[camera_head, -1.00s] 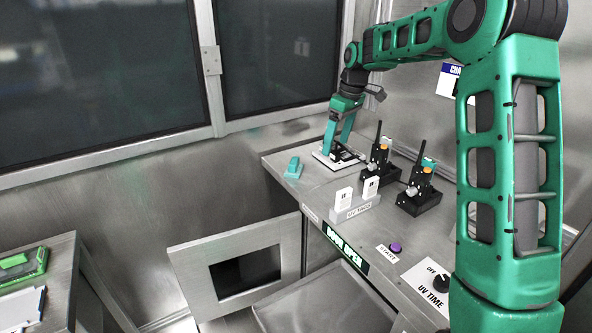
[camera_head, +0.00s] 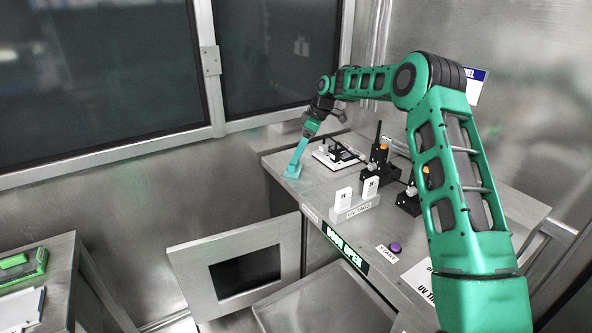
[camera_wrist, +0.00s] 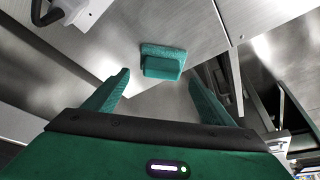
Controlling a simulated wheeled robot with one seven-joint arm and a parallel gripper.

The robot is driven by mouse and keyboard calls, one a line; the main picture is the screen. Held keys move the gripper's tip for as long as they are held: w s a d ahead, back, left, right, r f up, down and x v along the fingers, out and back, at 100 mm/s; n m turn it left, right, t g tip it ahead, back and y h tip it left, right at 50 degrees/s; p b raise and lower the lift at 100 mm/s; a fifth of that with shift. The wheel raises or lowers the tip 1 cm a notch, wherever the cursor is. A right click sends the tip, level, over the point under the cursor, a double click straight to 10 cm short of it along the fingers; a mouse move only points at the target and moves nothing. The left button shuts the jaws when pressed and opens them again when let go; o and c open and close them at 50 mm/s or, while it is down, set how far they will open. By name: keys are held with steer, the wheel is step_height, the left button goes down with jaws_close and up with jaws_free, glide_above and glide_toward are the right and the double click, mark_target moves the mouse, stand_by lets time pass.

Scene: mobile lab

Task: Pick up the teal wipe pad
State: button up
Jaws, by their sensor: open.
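The teal wipe pad (camera_head: 292,171) lies on the metal bench top near its far left corner. In the wrist view the teal wipe pad (camera_wrist: 163,63) shows as a flat base with a raised block, just beyond and between the fingertips. My gripper (camera_head: 298,158) is over the pad, pointing down, and its fingers partly hide the pad in the head view. In the wrist view my gripper (camera_wrist: 160,84) is open, with one finger on each side and nothing between them. The pad appears apart from both fingers.
A white-based device (camera_head: 338,155) sits right of the pad. Black radio-like units (camera_head: 379,168) and a UV tags holder (camera_head: 355,207) stand farther right and nearer. An open door panel (camera_head: 238,268) hangs below the bench's left edge.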

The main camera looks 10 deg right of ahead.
steer(key=shift+x, duration=2.95)
steer(key=shift+w+a+r, duration=0.1)
steer(key=shift+w+r, duration=0.05)
steer(key=c, duration=0.9)
steer(key=shift+o, duration=0.2)
steer(key=shift+r, duration=0.1)
step_height(320, 180, up, 18)
steer(key=o, duration=0.5)
steer(key=shift+c, duration=1.4)
